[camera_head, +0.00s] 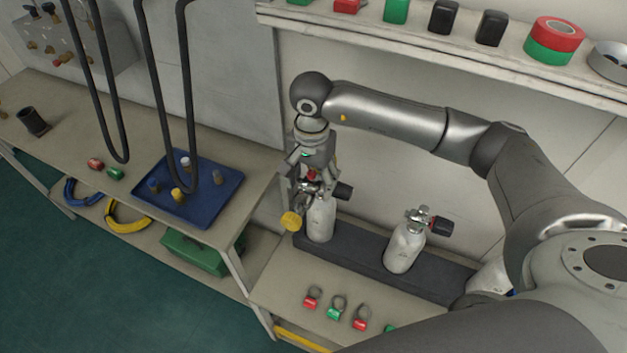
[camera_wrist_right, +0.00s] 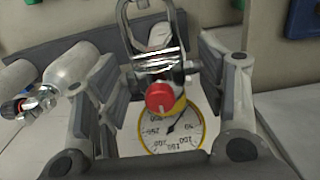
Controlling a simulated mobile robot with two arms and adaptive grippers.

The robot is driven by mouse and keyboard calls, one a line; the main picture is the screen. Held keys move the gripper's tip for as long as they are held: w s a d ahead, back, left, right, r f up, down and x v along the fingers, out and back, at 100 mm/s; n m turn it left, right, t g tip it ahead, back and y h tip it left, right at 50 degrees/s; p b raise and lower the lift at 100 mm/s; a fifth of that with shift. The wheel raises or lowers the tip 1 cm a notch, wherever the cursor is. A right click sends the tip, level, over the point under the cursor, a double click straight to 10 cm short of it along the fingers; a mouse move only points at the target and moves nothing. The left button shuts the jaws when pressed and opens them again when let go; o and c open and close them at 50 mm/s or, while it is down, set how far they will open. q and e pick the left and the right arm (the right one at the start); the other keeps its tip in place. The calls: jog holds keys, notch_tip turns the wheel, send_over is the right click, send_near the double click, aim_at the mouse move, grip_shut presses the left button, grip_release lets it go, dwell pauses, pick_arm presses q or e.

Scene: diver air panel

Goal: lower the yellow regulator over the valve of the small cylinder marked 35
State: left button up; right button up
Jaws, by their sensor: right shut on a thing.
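The yellow regulator is in my right gripper (camera_head: 308,178). Its yellow gauge (camera_head: 292,221) hangs at the left of the cylinder top; in the right wrist view the gauge (camera_wrist_right: 172,130) shows below a chrome yoke and red knob (camera_wrist_right: 160,97), between the fingers (camera_wrist_right: 165,85). A small white cylinder (camera_head: 321,220) stands upright directly below the gripper, its black valve knob (camera_head: 343,191) pointing right. The gripper and regulator hide most of its valve, so I cannot tell whether the yoke is around it or above it. No mark 35 is readable. My left gripper is not in view.
A second white cylinder (camera_head: 405,247) stands to the right in the dark rack (camera_head: 352,252). Tagged rings (camera_head: 338,307) lie in front. A blue tray (camera_head: 222,208) with small fittings and hanging black hoses (camera_head: 158,90) are left. A shelf (camera_head: 420,45) runs above my right arm.

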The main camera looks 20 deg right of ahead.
jog(key=shift+w+d, duration=1.75)
jog(key=shift+d, duration=0.15)
jog(key=w+d, duration=0.1)
jog(key=d, duration=0.1)
jog(key=w+d+f, duration=0.1)
jog(key=w, duration=0.1)
jog(key=shift+w+d+b, duration=0.15)
jog(key=shift+d+b, duration=0.25)
jog(key=shift+f+b, duration=0.4)
jog(key=shift+b, duration=0.25)
jog(key=shift+f+b, duration=0.35)
jog(key=shift+f, duration=0.1)
jog(key=shift+b, duration=0.4)
